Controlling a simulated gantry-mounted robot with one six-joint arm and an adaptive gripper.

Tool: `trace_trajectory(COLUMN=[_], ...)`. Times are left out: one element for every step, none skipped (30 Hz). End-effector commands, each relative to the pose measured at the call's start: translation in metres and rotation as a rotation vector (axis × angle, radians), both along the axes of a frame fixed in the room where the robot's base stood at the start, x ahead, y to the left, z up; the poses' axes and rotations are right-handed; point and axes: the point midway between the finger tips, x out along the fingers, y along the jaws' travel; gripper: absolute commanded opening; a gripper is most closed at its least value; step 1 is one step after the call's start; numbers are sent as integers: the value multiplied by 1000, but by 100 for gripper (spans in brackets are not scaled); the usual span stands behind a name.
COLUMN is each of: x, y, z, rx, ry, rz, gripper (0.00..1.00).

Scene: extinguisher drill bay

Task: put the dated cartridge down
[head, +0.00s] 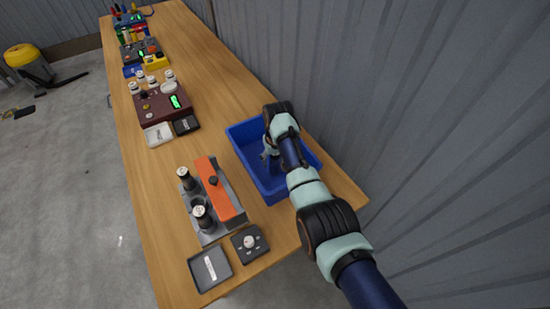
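My arm reaches from the lower right over a blue bin (308,174) on the wooden table. My gripper (268,155) is low over or inside the bin. The arm links and bin wall hide much of it, so I cannot tell whether its fingers are open or hold anything. Two dark cartridges with pale tops, a far one (187,182) and a near one (203,220), stand upright in a grey rack (207,237) beside an orange bar (218,187). Any date on them is too small to read. I cannot make out a cartridge in the bin.
A dark tray with a white label (194,264) and a dark square unit with a round dial (250,243) lie at the near end. A maroon box with a green display (163,105) and white jars stand farther back. A corrugated wall (400,90) borders the table's right.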

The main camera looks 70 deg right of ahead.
Motion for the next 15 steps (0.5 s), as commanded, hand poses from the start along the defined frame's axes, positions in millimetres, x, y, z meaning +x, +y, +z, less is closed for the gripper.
trace_trajectory(x=[0,0,0,0,0,0,0,0,0,-1,-1,-2,-3,-4,-5], y=[0,0,0,0,0,0,0,0,1,1,2,3,3,4,5], z=[0,0,0,1,2,5,9,13,21,28,35,46,54,62,72], rx=[0,0,0,0,0,-1,-1,-1,-2,-2,-3,-3,-3,-4,-3], ry=[0,0,0,0,0,-1,-1,-1,-2,-2,-3,-3,-3,-3,-3], rz=[0,0,0,0,0,0,0,0,0,0,0,0,0,0,0], gripper=[63,63,63,63,63,63,63,63,63,63,63,63,63,63,63])
